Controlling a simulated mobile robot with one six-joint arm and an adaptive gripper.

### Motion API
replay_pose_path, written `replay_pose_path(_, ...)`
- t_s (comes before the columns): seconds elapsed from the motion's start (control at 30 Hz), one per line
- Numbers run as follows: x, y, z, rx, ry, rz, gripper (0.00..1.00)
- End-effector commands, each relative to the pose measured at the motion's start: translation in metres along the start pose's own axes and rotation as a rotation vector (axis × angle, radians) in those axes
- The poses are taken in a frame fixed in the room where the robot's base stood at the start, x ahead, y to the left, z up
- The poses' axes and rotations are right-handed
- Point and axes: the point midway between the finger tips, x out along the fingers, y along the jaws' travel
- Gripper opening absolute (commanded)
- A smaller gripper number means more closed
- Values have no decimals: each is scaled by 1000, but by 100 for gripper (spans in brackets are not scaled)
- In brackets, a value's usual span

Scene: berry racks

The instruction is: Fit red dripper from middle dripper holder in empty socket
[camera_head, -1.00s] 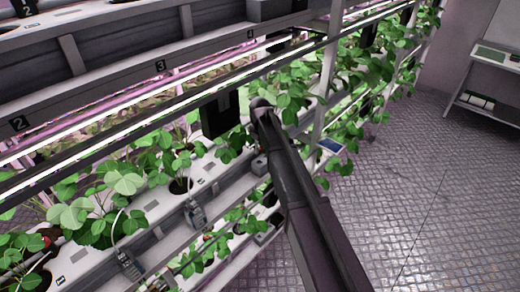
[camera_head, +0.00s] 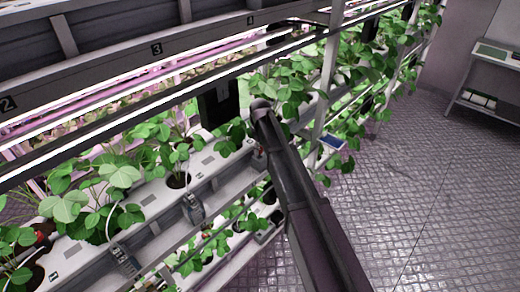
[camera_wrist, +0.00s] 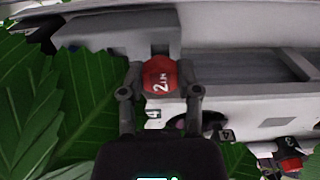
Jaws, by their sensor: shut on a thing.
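The red dripper (camera_wrist: 158,76), marked "2 L/H", sits between the two fingers of my gripper (camera_wrist: 164,84) in the wrist view. The gripper is shut on it. A grey block (camera_wrist: 150,32) on the rack stands just behind the dripper; I cannot tell whether they touch. A second red dripper (camera_wrist: 291,165) shows at the lower right. A dark round opening (camera_wrist: 212,122) lies right of the gripper, beside a label "4".
Green leaves crowd the left of the wrist view. In the head view a white planting gutter (camera_head: 150,192) with plants runs along the rack, with grey clipped devices (camera_head: 193,208) on its side. A lamp rail (camera_head: 150,95) hangs above. The floor (camera_head: 430,190) at right is clear.

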Motion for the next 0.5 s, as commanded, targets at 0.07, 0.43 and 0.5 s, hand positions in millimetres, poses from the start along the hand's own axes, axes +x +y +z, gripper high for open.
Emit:
replay_pose_path(0.07,7,0,0,0,0,0,24)
replay_pose_path(0.43,17,0,0,0,0,0,24)
replay_pose_path(0.5,17,0,0,0,0,0,24)
